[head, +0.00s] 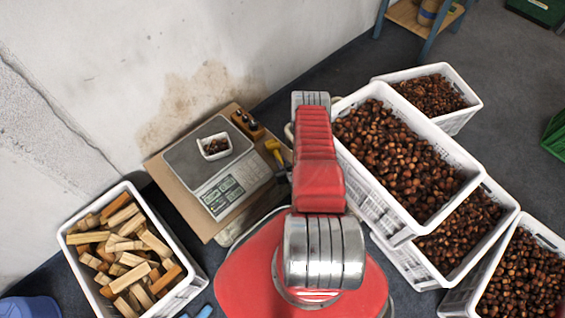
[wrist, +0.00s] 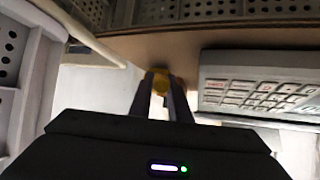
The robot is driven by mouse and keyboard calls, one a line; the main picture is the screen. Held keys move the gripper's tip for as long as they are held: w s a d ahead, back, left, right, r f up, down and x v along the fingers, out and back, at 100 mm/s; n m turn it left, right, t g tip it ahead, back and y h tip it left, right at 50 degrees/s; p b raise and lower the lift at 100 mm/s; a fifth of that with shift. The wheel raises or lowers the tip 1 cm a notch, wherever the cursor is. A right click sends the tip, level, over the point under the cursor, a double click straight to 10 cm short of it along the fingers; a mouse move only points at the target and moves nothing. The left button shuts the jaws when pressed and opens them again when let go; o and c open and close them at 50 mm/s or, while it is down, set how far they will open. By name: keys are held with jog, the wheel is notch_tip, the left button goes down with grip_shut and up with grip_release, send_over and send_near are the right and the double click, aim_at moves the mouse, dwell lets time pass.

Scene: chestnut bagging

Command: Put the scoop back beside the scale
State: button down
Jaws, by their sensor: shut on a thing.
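The scale (head: 234,188) stands on a brown board against the wall, with its keypad facing me. A small white tray of chestnuts (head: 215,147) sits on its pan. The yellow scoop (head: 272,146) shows only in part at the right side of the scale, over the board's right edge. In the wrist view my gripper (wrist: 161,86) is shut on a yellow part of the scoop (wrist: 159,76), beside the scale's keypad (wrist: 256,90). My arm covers most of the gripper in the head view. I cannot tell whether the scoop touches the board.
A wooden block with dark pieces (head: 247,124) sits at the board's far right corner. White crates of chestnuts (head: 412,238) stand close on the right, some stacked. A crate of wood pieces (head: 188,288) stands at the front left.

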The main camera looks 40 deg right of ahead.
jog(key=shift+f, duration=0.35)
jog(key=c, duration=1.7)
grip_release()
jog(key=shift+o, duration=0.2)
jog(key=v, duration=1.2)
